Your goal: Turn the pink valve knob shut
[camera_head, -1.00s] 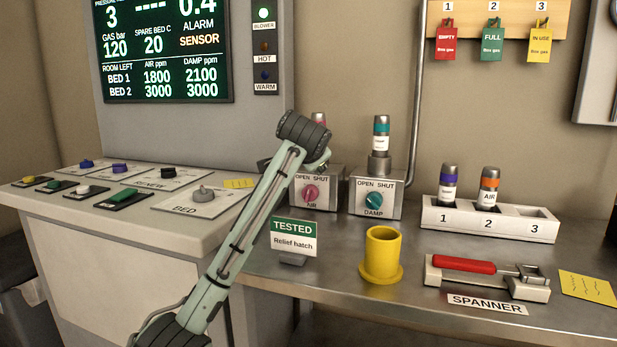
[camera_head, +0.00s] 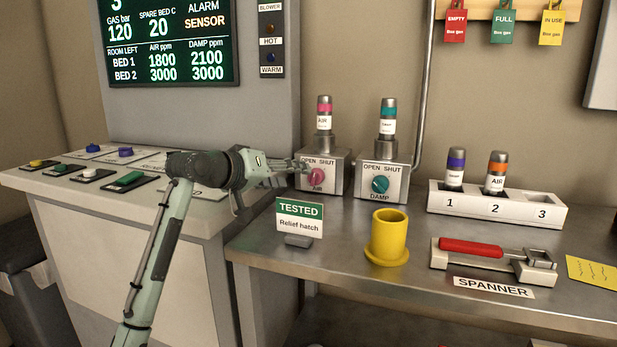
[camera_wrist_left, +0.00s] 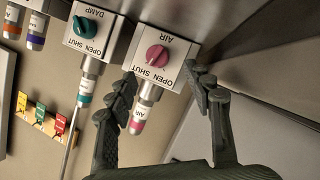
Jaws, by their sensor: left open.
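The pink valve knob (camera_head: 316,177) is on the front of the grey AIR box (camera_head: 334,180), below the words OPEN and SHUT. I cannot make out clearly which way its ridge points. A bottle with a pink band (camera_head: 324,119) stands on top of the box. My left gripper (camera_head: 298,166) is just left of the knob in the head view, with its fingers towards the box. In the left wrist view, which is upside down, the pink knob (camera_wrist_left: 157,55) lies ahead between the open fingers (camera_wrist_left: 165,85), apart from them. My right gripper is not in view.
The DAMP box (camera_head: 395,192) with a teal knob (camera_head: 380,184) stands close to the right. In front are the TESTED sign (camera_head: 300,211) and a yellow cup (camera_head: 388,232). A bottle rack (camera_head: 470,206) and a red-handled spanner (camera_head: 472,247) are further right.

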